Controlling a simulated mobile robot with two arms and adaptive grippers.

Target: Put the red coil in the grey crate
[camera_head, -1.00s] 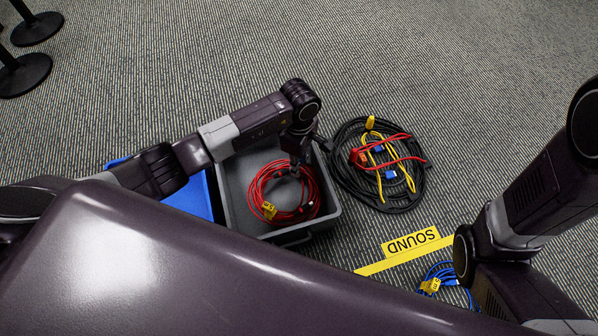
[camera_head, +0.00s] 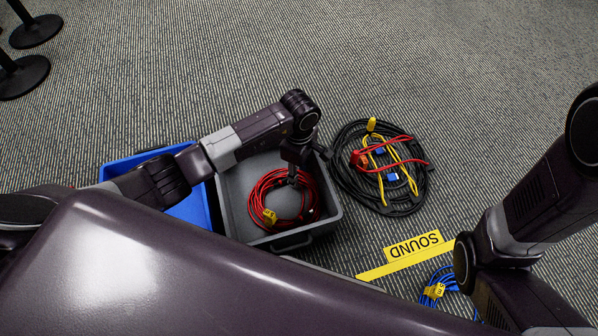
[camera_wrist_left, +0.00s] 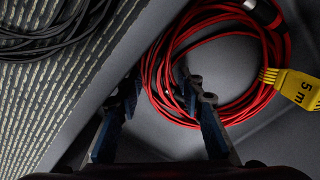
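The red coil (camera_head: 262,187) with a yellow tag lies inside the grey crate (camera_head: 234,212), towards its front right. It also shows in the left wrist view (camera_wrist_left: 262,102), its tag reading "5 m". My left gripper (camera_head: 292,180) reaches down into the crate over the coil's far side. In the left wrist view my left gripper (camera_wrist_left: 155,100) has its two fingers well apart, one near the crate wall and one over the coil's edge. The coil's edge strands lie between or just beyond the fingertips; I cannot tell whether they touch. My right gripper is out of view.
A blue crate (camera_head: 190,209) stands left of the grey one, partly behind my left arm. A black coil (camera_head: 345,178) with red and yellow cables on it lies to the right. A blue coil (camera_head: 440,285) lies by the yellow SOUND marking (camera_head: 412,247). Open carpet lies beyond.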

